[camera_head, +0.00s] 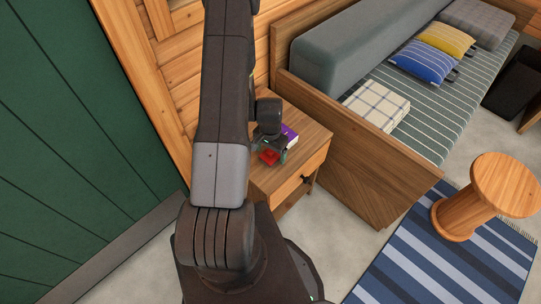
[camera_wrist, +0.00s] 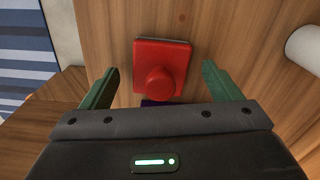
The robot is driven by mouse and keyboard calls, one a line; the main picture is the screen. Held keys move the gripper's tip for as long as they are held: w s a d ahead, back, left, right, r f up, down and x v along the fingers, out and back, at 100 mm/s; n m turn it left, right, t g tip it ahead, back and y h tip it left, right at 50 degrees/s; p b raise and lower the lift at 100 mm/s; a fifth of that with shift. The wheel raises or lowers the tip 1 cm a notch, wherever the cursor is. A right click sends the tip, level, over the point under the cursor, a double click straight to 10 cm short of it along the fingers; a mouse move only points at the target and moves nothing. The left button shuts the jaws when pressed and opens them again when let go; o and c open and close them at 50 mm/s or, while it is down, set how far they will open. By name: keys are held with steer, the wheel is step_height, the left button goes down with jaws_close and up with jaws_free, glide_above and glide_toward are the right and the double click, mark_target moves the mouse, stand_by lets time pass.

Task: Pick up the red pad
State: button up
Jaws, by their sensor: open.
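The red pad (camera_wrist: 160,58) is a red block with a round knob on its face. In the wrist view it lies on the wooden top of a small nightstand, ahead of and between the two green fingers of my gripper (camera_wrist: 160,85). My gripper is open, with a finger to either side and a gap between each finger and the pad. In the head view the pad (camera_head: 269,157) shows small on the nightstand (camera_head: 312,135), with my gripper (camera_head: 272,148) just over it; the arm hides part of the nightstand.
A purple book (camera_head: 289,135) lies close by the pad on the nightstand. A white round object (camera_wrist: 304,48) is at the right in the wrist view. A daybed (camera_head: 365,170) with cushions stands right of the nightstand, and a wooden stool (camera_head: 490,195) stands on a striped rug (camera_head: 440,265).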

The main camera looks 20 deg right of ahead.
steer(key=shift+c, duration=0.4)
steer(key=c, duration=1)
steer(key=shift+r, duration=0.1)
step_height(320, 180, up, 10)
steer(key=shift+f, duration=0.1)
steer(key=shift+o, duration=0.5)
steer(key=shift+s, duration=0.1)
